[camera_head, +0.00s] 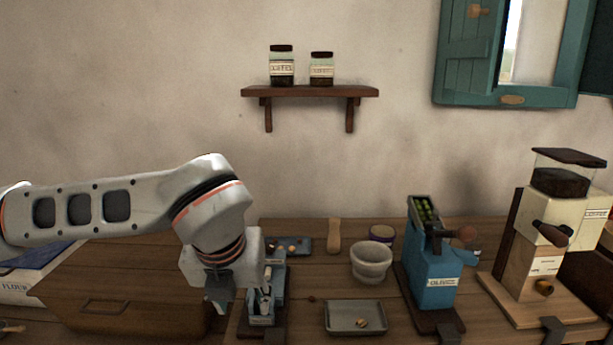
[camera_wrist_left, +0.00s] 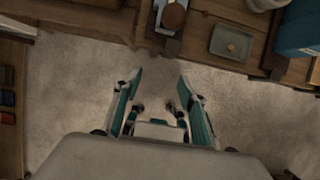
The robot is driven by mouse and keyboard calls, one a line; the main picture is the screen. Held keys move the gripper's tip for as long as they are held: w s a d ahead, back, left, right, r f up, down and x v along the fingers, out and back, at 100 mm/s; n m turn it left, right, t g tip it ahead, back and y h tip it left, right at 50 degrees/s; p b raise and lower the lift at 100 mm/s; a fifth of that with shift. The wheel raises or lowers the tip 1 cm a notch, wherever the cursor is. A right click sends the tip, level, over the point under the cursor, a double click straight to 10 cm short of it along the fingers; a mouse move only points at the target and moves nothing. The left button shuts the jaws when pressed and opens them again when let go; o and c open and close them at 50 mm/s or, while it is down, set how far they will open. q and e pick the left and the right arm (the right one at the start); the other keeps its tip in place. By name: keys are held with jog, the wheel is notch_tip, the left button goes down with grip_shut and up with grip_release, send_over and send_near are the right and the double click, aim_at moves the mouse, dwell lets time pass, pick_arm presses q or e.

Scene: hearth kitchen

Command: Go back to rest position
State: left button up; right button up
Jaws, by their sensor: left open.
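My left arm comes in from the left in the head view, bent at the wrist. Its gripper (camera_head: 222,303) points down at the front of the counter, left of the small blue device (camera_head: 262,310). In the left wrist view the fingers (camera_wrist_left: 161,84) are spread apart with nothing between them. Bare floor (camera_wrist_left: 80,95) lies below them, and the counter edge is at the top of that view. My right gripper is in neither view.
On the wooden counter stand a grey tray (camera_head: 345,318) with a small nut-like piece, a pale bowl (camera_head: 371,262), a blue olive device (camera_head: 428,270) and a coffee grinder (camera_head: 545,235). A wooden box (camera_head: 120,285) and flour package (camera_head: 22,284) are at left. A shelf (camera_head: 310,91) holds two jars.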

pick_arm(q)
jog(key=s+d+f+m+g+h, duration=0.25)
jog(key=s+d+g+h, duration=0.25)
jog(key=s+d, duration=0.4)
jog(key=s+d+f+m+g+h, duration=0.2)
jog(key=s+d+m+g+h, duration=0.15)
jog(key=s+d, duration=0.5)
jog(key=s+d+r+n+g+h, duration=0.1)
jog(key=d+r+n+g+h, duration=0.3)
jog(key=r+h, duration=0.55)
jog(key=w+a+f+n+t+h, duration=0.1)
jog(key=w+a+n+t+h, duration=0.4)
jog(key=w+n+t, duration=0.75)
jog(key=w+a+f+n+t+y, duration=0.5)
jog(key=a+f+n+t+y, duration=0.4)
jog(key=f+n+t, duration=0.4)
jog(key=s+a+f+n+g+y, duration=0.15)
jog(key=a+f+n+y, duration=0.5)
jog(key=f, duration=0.85)
jog(key=s+a+f+g+y, duration=0.2)
jog(key=s+a+f, duration=0.3)
jog(key=s+f, duration=0.2)
jog(key=s+a+f+n+g+y, duration=0.1)
jog(key=s+a+f+g+y, duration=0.2)
jog(key=f, duration=0.8)
jog(key=s+a, duration=0.2)
jog(key=s, duration=0.2)
jog(key=shift+a+p, duration=0.2)
jog(key=shift+p, duration=0.15)
